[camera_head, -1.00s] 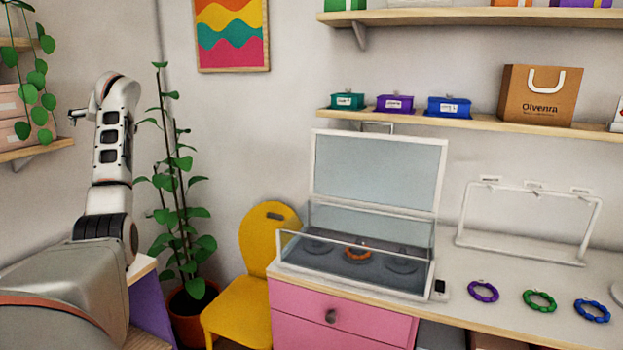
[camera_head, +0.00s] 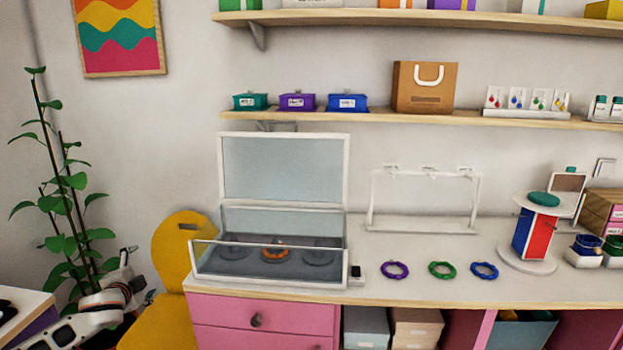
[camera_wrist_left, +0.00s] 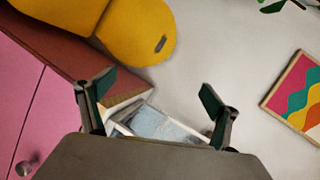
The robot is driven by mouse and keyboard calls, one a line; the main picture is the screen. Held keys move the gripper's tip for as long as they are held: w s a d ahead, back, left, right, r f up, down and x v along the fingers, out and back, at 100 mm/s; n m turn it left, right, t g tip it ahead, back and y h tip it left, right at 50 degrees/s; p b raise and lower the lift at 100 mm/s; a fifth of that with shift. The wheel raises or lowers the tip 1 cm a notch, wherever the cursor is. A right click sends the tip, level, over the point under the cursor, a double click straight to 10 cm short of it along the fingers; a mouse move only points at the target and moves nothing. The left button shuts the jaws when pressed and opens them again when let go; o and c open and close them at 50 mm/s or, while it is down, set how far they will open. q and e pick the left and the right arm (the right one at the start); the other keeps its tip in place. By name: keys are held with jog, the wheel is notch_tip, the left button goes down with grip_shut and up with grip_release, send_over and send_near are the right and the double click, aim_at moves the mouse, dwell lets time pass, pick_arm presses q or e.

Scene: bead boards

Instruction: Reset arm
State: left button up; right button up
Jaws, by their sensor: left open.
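My left arm comes in at the lower left of the head view. Its gripper (camera_head: 128,270) is beside the yellow chair, in front of the tall plant, and small in that view. In the left wrist view the two dark fingers of the left gripper (camera_wrist_left: 158,108) are spread wide with nothing between them. The display case (camera_wrist_left: 160,125) shows beyond the fingers. My right gripper is in neither view.
An open glass display case (camera_head: 270,272) with an orange bead ring (camera_head: 275,255) stands on the counter. Purple (camera_head: 395,270), green (camera_head: 442,270) and blue (camera_head: 485,270) bead rings lie to its right. A yellow chair (camera_head: 170,255) and a plant (camera_head: 72,182) stand at left.

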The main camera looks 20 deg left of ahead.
pick_arm(q)
jog(key=s+d+f+m+g+h, duration=0.4)
jog(key=s+d+f+h, duration=0.5)
jog(key=s+d+f, duration=1.5)
jog(key=s+d+f+n+t, duration=0.1)
jog(key=d+n, duration=0.7)
jog(key=d, duration=1.6)
jog(key=shift+d+f+n+t+h, duration=0.15)
jog(key=shift+f+n+t+h, duration=0.15)
jog(key=shift+f+t, duration=0.45)
